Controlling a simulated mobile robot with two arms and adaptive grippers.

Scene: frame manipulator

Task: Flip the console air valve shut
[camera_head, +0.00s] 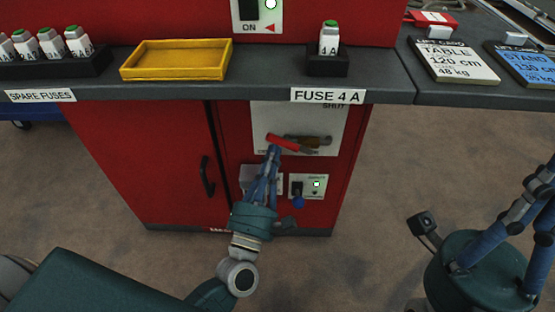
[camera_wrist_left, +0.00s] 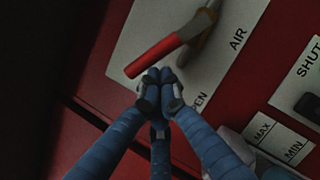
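The console air valve has a red lever handle (camera_head: 285,144) and a brass-coloured body (camera_head: 316,141) on a pale plate (camera_head: 335,122). The handle points left in the head view, away from the SHUT marking at the plate's upper right. My left gripper (camera_head: 273,152) is at the handle's left part. In the left wrist view its fingertips (camera_wrist_left: 160,84) are together just beside the red handle (camera_wrist_left: 155,57), with nothing visible between them. Contact with the handle cannot be told. The OPEN marking is partly hidden by a finger. My right gripper (camera_head: 525,215) is at the right edge, its fingertips partly cut off.
The red console (camera_head: 140,165) has a black door handle (camera_head: 207,177) left of my left gripper. A small panel with a green light (camera_head: 317,184) is below the valve. A grey shelf (camera_head: 220,92) overhangs above, with a yellow tray (camera_head: 176,60) and fuses. Floor is clear at right.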

